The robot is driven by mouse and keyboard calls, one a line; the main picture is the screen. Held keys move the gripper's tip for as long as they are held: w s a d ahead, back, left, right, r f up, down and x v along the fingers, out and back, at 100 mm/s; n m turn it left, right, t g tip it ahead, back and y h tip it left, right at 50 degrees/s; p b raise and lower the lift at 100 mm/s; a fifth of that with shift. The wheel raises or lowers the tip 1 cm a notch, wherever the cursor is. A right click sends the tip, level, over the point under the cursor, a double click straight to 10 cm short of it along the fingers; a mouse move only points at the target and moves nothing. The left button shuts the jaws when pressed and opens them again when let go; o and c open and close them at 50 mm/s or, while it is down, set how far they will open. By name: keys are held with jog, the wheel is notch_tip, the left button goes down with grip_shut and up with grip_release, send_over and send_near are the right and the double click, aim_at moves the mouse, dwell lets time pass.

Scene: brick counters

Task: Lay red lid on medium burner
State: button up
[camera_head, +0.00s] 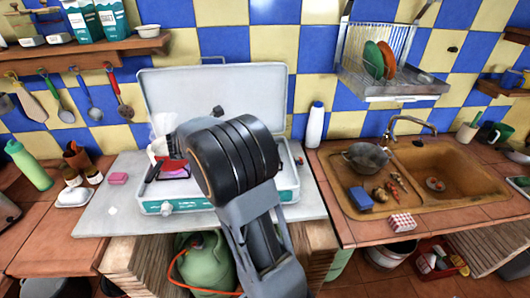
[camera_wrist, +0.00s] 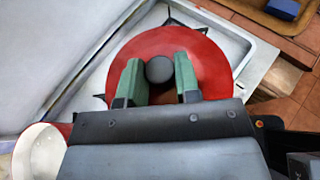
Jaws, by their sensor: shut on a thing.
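In the wrist view, the red lid (camera_wrist: 205,62) is a round disc with a black knob (camera_wrist: 159,69). The green fingers of my gripper (camera_wrist: 159,78) stand on either side of the knob, shut on it. The lid is over the stove (camera_head: 289,184), and black pan-support prongs (camera_wrist: 174,21) show around its edge. The burner under it is hidden, so I cannot tell its size or whether the lid touches it. In the head view my arm covers much of the stove and the lid is mostly hidden.
A red pan with a white inside (camera_wrist: 40,152) is at the lower left of the wrist view. The stove's raised white cover (camera_head: 212,95) stands behind. A white bottle (camera_head: 315,124) stands right of the stove, before the sink (camera_head: 455,170). A pink sponge (camera_head: 118,178) lies left.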

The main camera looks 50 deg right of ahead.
jog(key=s+d+m+g, duration=0.2)
jog(key=d+g, duration=0.1)
jog(key=s+d+r+m+g+p, duration=0.1)
jog(key=s+m+g, duration=0.1)
jog(key=shift+d+y, duration=0.3)
jog(key=shift+d, duration=0.05)
jog(key=w+d+f+p, duration=0.1)
jog(key=d+f+p, duration=0.1)
jog(key=d+f, duration=0.2)
jog(key=w+d+f+p, duration=0.1)
jog(key=d+f+p, duration=0.1)
jog(key=d+f, duration=0.2)
jog(key=w+d+f+p, duration=0.2)
jog(key=d+f, duration=0.2)
jog(key=shift+w+f, duration=0.1)
jog(key=shift+f, duration=0.25)
jog(key=shift+f, duration=0.15)
jog(key=shift+f+b, duration=0.25)
jog(key=shift+b, duration=0.25)
jog(key=o, duration=1)
